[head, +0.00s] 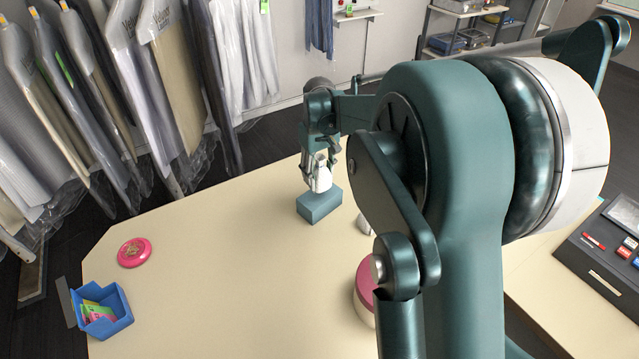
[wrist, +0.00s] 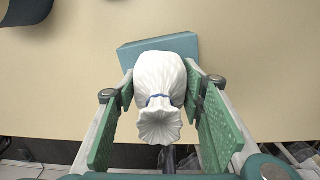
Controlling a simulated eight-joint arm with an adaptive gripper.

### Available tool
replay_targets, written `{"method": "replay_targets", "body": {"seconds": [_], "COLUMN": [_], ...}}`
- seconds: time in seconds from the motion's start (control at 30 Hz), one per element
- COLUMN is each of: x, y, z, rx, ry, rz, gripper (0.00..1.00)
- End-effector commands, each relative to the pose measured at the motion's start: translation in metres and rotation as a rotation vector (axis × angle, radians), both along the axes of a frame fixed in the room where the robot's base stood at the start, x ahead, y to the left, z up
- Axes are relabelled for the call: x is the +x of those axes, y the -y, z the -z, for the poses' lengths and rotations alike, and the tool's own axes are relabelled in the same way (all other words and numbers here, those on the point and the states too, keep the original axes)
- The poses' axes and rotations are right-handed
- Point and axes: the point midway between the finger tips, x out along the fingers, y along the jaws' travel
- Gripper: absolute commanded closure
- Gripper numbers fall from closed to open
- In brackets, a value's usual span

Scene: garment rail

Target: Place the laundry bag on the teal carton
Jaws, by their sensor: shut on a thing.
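The laundry bag (wrist: 160,80) is white and gathered at its neck with a blue tie. My gripper (wrist: 160,98) has its green-padded fingers on both sides of the bag and is shut on it. In the head view the bag (head: 320,180) hangs below my gripper (head: 322,160), right at the top of the teal carton (head: 320,206). The carton (wrist: 150,48) shows behind the bag in the wrist view. I cannot tell whether the bag's underside touches the carton, since the bag hides that part of its top.
A pink disc (head: 134,252) and a blue bin (head: 104,318) with colored cards lie at the table's left. A pink-lidded tub (head: 365,290) stands nearer, partly hidden by my arm. Bagged garments (head: 150,80) hang along the left. The table (head: 230,260) is clear left of the carton.

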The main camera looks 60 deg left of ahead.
Motion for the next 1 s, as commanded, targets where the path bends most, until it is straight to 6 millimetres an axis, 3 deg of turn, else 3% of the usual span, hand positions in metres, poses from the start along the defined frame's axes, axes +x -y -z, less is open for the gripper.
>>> {"method": "replay_targets", "body": {"seconds": [0.4, 0.87, 0.9, 1.0], "x": [0.000, 0.000, 0.000, 0.000], "y": [0.000, 0.000, 0.000, 0.000], "z": [0.035, 0.040, 0.040, 0.040], "rx": [0.000, 0.000, 0.000, 0.000], "ry": [0.000, 0.000, 0.000, 0.000], "rz": [0.000, 0.000, 0.000, 0.000], "gripper": [0.76, 0.76, 0.59, 0.46]}}
